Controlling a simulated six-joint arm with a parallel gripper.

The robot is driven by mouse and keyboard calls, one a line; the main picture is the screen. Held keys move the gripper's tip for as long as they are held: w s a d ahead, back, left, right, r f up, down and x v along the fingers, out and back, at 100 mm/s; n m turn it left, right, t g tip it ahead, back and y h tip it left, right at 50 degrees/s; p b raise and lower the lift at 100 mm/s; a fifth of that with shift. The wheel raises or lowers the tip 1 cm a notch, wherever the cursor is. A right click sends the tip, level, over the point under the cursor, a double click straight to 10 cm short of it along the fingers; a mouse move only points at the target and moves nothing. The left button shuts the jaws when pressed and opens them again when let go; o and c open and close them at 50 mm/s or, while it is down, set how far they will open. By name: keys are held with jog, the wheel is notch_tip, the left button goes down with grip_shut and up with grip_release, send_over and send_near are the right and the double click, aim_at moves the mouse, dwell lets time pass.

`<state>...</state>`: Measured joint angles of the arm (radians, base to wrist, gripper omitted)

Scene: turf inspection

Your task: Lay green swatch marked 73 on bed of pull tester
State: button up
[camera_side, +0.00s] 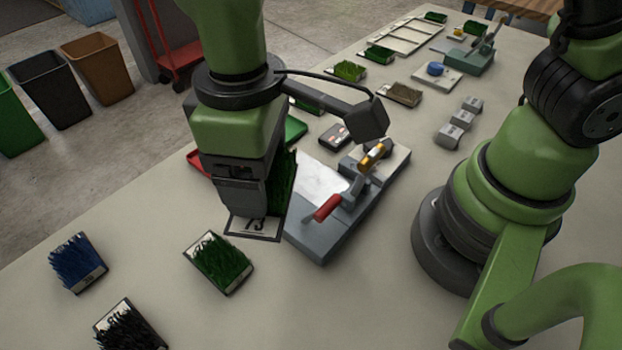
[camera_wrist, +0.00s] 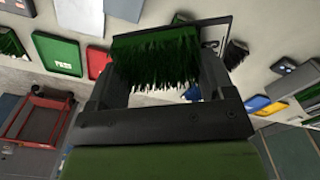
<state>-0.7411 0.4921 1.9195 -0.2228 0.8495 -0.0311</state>
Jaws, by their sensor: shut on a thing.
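My gripper (camera_side: 243,198) is shut on the green swatch, whose white label (camera_side: 254,226) reads 73. The swatch is held tilted, with its dark green tufts (camera_side: 284,182) facing right. In the wrist view the swatch (camera_wrist: 157,58) spans between the fingers. I cannot tell whether the swatch touches the tester.
Another green swatch (camera_side: 219,262), a blue one (camera_side: 76,262) and a black one (camera_side: 130,328) lie at the front left. A green tray marked PASS (camera_wrist: 57,54) and a red tray (camera_wrist: 97,62) lie beyond my gripper. Grey blocks (camera_side: 460,123) stand right of the tester.

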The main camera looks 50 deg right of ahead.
jog(key=w+d+n, duration=0.6)
jog(key=d+n, duration=0.5)
jog(key=d, duration=0.2)
send_over(303, 179)
jog(key=shift+n, duration=0.3)
notch_tip(303, 179, down, 10)
jog(key=shift+f, duration=2.55)
jog(key=shift+f, duration=0.1)
jog(key=o, duration=0.9)
jog(key=shift+o, duration=0.2)
